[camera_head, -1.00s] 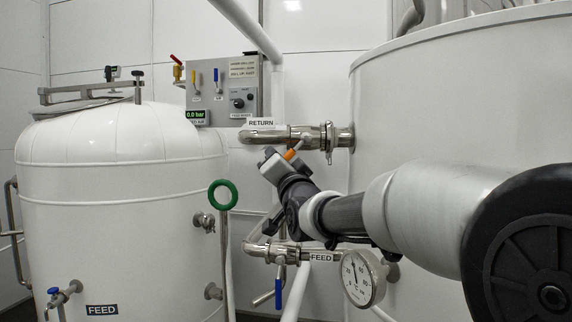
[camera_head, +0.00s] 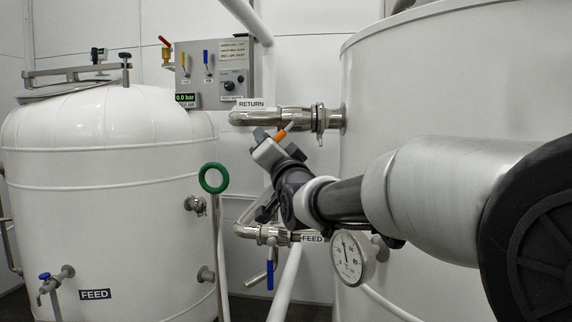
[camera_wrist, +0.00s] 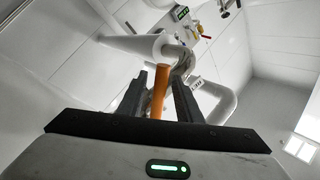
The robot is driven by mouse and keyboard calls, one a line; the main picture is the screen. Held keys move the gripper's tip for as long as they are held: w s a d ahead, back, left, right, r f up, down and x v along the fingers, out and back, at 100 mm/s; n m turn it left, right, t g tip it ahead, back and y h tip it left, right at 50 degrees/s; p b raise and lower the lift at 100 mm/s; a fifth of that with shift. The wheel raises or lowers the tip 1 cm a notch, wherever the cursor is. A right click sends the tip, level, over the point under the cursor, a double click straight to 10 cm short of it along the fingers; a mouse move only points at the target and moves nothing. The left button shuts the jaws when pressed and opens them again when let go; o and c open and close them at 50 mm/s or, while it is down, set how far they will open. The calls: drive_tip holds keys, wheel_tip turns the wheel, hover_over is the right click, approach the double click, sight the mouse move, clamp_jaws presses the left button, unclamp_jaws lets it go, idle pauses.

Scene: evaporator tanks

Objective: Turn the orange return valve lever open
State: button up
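The orange return valve lever (camera_head: 281,135) slants down and left from the return pipe (camera_head: 275,116), below the RETURN label (camera_head: 251,104). In the wrist view the orange lever (camera_wrist: 159,92) stands between the two dark fingers of my gripper (camera_wrist: 160,82). The fingers are apart, and a narrow gap seems to show on either side of the lever. In the head view my gripper (camera_head: 269,140) is at the lever, just under the return pipe. Its fingertips are partly hidden there, so contact cannot be told.
A FEED pipe with a blue-handled valve (camera_head: 270,275) and a round gauge (camera_head: 352,259) lie below my arm. A green ring handle (camera_head: 214,178) stands to the left. A large white tank (camera_head: 450,80) fills the right, a smaller one (camera_head: 105,150) the left.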

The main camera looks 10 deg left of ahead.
drive_tip(key=b+v, duration=0.1)
drive_tip(key=v, duration=1.4)
drive_tip(key=shift+b, duration=0.3)
drive_tip(key=shift+s+d, duration=0.1)
drive_tip(key=shift+c, duration=0.3)
drive_tip(key=shift+r, duration=0.1)
drive_tip(key=c, duration=0.3)
drive_tip(key=shift+d+m+p, duration=0.1)
drive_tip(key=shift+m+p, duration=0.4)
drive_tip(key=shift+p, duration=0.15)
drive_tip(key=c, duration=0.4)
drive_tip(key=shift+w+d+f+m+p, duration=0.2)
drive_tip(key=shift+w+m+p, duration=0.1)
drive_tip(key=shift+m+p, duration=0.55)
clamp_jaws()
drive_tip(key=s+d+f+m+p, duration=0.1)
drive_tip(key=d+f+m+p, duration=0.25)
drive_tip(key=m+p, duration=0.8)
drive_tip(key=w+a+r+m, duration=0.3)
drive_tip(key=w+a+r, duration=0.2)
drive_tip(key=w+a, duration=0.2)
drive_tip(key=shift+w+m, duration=0.3)
drive_tip(key=shift+w, duration=0.75)
